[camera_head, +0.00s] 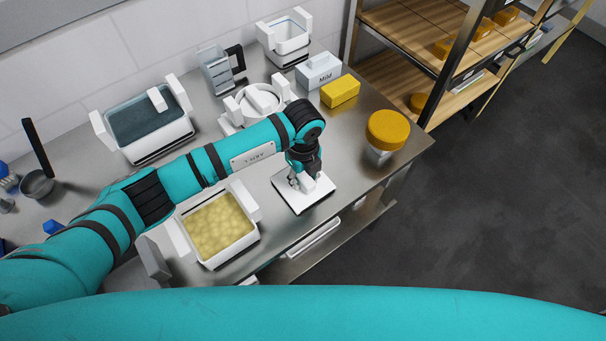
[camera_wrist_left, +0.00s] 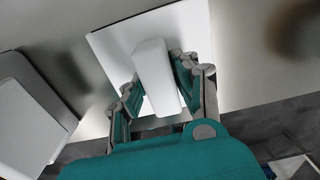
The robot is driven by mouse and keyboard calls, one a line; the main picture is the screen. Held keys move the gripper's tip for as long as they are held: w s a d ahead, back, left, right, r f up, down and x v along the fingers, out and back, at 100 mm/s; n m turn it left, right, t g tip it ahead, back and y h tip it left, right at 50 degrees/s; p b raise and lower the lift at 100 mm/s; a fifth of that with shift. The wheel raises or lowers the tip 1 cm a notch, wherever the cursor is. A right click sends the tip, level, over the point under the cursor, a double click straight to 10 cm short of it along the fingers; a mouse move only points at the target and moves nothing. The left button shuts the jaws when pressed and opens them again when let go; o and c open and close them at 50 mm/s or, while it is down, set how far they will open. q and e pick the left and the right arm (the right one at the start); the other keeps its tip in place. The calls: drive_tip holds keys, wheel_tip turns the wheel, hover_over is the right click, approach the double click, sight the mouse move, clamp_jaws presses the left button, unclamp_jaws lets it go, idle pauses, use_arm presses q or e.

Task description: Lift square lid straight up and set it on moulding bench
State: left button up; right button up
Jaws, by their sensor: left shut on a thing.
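The square lid (camera_head: 291,198) is a flat white plate with a raised white bar handle (camera_wrist_left: 155,70). It is level, over or on the steel moulding bench (camera_head: 372,172) near its front edge; I cannot tell whether it touches the bench. My left gripper (camera_head: 306,184) points down and is shut on the handle. In the left wrist view, the fingers (camera_wrist_left: 155,92) sit on both sides of the handle, and the plate (camera_wrist_left: 105,45) spreads beyond them. My right gripper is not in view.
A white square mould (camera_head: 258,240) with yellow curd stands left of the lid. Behind are a bin of dark liquid (camera_head: 190,131), a round white mould (camera_head: 275,90), a white "Mild" box (camera_head: 318,72), a yellow block (camera_head: 340,92) and a yellow wheel (camera_head: 388,130). A shelf rack (camera_head: 440,100) stands right.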

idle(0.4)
use_arm(q)
drive_tip(key=shift+f, duration=0.4)
drive_tip(key=o, duration=1.1)
wheel_tip(320, 180, up, 6)
drive_tip(key=p, duration=0.4)
drive_tip(key=shift+r, duration=0.15)
